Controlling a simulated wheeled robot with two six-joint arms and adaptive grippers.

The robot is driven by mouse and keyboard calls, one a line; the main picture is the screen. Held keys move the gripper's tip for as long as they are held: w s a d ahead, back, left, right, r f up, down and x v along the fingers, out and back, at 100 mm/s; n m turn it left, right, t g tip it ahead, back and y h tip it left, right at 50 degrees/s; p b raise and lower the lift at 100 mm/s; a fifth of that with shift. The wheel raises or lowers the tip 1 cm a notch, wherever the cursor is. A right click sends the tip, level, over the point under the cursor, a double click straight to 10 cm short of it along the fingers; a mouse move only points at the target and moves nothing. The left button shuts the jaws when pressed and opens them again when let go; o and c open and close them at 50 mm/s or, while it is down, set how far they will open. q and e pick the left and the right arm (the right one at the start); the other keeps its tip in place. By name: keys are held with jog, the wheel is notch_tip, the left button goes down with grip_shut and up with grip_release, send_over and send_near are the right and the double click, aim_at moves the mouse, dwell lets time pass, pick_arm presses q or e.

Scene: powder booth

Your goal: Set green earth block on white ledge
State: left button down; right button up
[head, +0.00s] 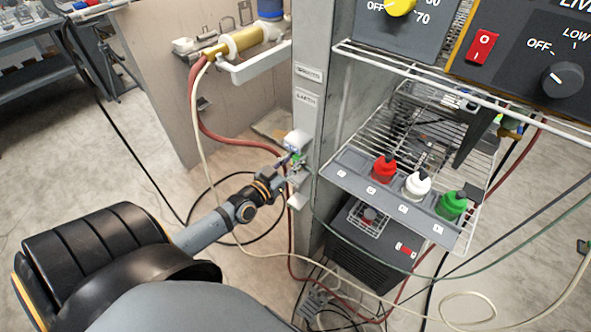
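My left gripper (290,163) reaches in from the left to the grey post (311,130), just below its EARTH label (306,99). A small green piece (297,157), perhaps the green earth block, shows at its fingertips, largely hidden. I cannot tell whether the fingers are closed on it. A small white block-like part (298,140) is on the post just above the fingertips, and another white part (297,201) is below. A white ledge (256,66) with a yellow cylinder on it sticks out to the upper left. My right gripper is not in view.
A wire shelf (435,140) right of the post has a grey front strip with red (383,168), white (416,184) and green (452,204) bottles. A dark control box (375,250) stands below. Hoses and cables cross the floor and hang near my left arm.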

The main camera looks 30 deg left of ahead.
pick_arm(q)
jog(key=shift+w, duration=0.2)
notch_tip(320, 180, down, 4)
jog(key=b, duration=0.3)
jog(key=shift+s+r, duration=0.1)
jog(key=shift+r, duration=0.2)
jog(key=c, duration=1.1)
grip_release()
